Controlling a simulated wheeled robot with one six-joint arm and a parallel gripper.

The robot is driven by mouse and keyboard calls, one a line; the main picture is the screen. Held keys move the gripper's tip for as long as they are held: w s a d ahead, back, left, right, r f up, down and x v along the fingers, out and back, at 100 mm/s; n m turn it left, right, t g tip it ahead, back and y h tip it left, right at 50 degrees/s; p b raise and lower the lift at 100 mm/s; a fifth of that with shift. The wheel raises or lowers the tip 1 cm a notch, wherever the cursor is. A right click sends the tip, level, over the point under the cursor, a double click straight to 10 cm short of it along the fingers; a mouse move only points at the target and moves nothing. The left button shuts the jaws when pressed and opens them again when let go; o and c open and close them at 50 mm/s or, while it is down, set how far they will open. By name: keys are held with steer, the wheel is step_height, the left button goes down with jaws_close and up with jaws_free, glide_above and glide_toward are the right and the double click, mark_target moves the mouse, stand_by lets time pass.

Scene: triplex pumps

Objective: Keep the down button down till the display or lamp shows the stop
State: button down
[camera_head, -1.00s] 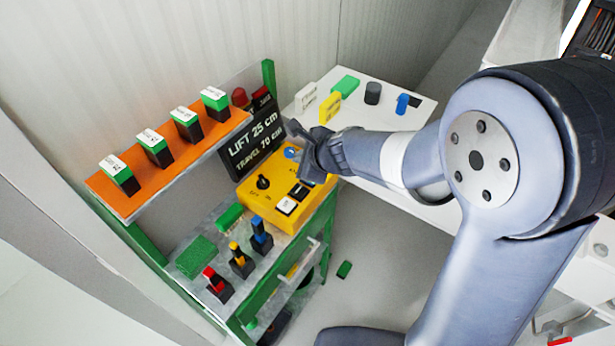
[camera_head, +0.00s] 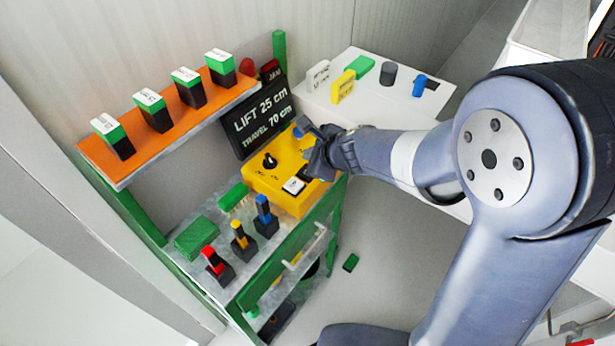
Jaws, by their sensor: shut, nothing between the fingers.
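The yellow control box (camera_head: 261,178) sits on the right end of the metal shelf, with a black knob (camera_head: 270,161) and a white button (camera_head: 293,187) on its top. A red lamp (camera_head: 247,67) stands at the display's upper edge. My gripper (camera_head: 313,153) is shut, over the right part of the box. It hides some of the buttons there. I cannot tell whether it touches a button, or which one is the down button.
An orange shelf (camera_head: 172,137) carries several green-and-black switches. Red, yellow (camera_head: 240,234) and blue levers stand on the metal shelf before the box. A white table (camera_head: 403,105) behind my gripper holds small blocks. A green piece (camera_head: 350,262) lies on the floor.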

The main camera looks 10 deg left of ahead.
mark_target(304, 166)
steer(key=shift+f+b, duration=0.75)
steer(key=shift+f, duration=0.45)
steer(key=shift+f, duration=0.1)
stand_by(1.0)
steer(key=shift+f+b, duration=0.3)
steer(key=shift+b, duration=0.1)
steer(key=shift+f+b, duration=0.55)
stand_by(0.6)
steer(key=shift+r, duration=0.15)
stand_by(2.0)
steer(key=shift+r+p, duration=0.85)
steer(key=shift+p, duration=0.05)
step_height(304, 166, up, 5)
steer(key=p, duration=0.4)
steer(key=shift+p, duration=0.4)
